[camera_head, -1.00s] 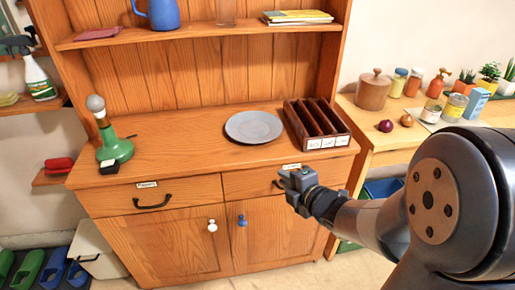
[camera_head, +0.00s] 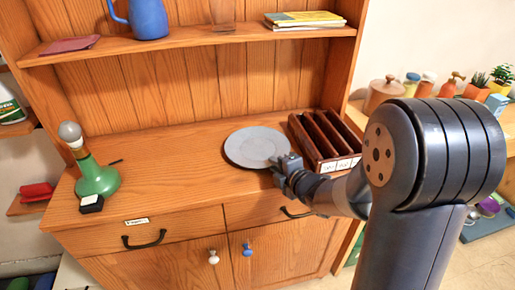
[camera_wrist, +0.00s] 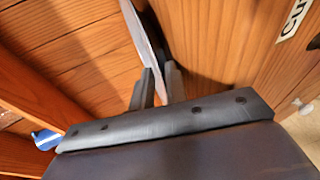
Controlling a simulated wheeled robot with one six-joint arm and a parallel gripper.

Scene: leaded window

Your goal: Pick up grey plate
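The grey plate (camera_head: 256,146) lies flat on the wooden counter of the dresser, just left of the dark slotted rack. My gripper (camera_head: 286,164) is at the plate's front right edge and covers a little of its rim. In the wrist view the plate (camera_wrist: 147,45) shows nearly edge-on as a thin pale strip. Its near rim runs down to the gap between the two fingers (camera_wrist: 160,84) of my gripper. The fingers stand a small gap apart, one on each side of the rim. Whether they touch it is hard to see.
The dark slotted rack (camera_head: 325,140) stands close to the right of the plate and my gripper. A green-based lamp (camera_head: 96,178) stands at the counter's left end. A shelf (camera_head: 190,39) with a blue jug (camera_head: 149,18) is above. The counter's middle left is clear.

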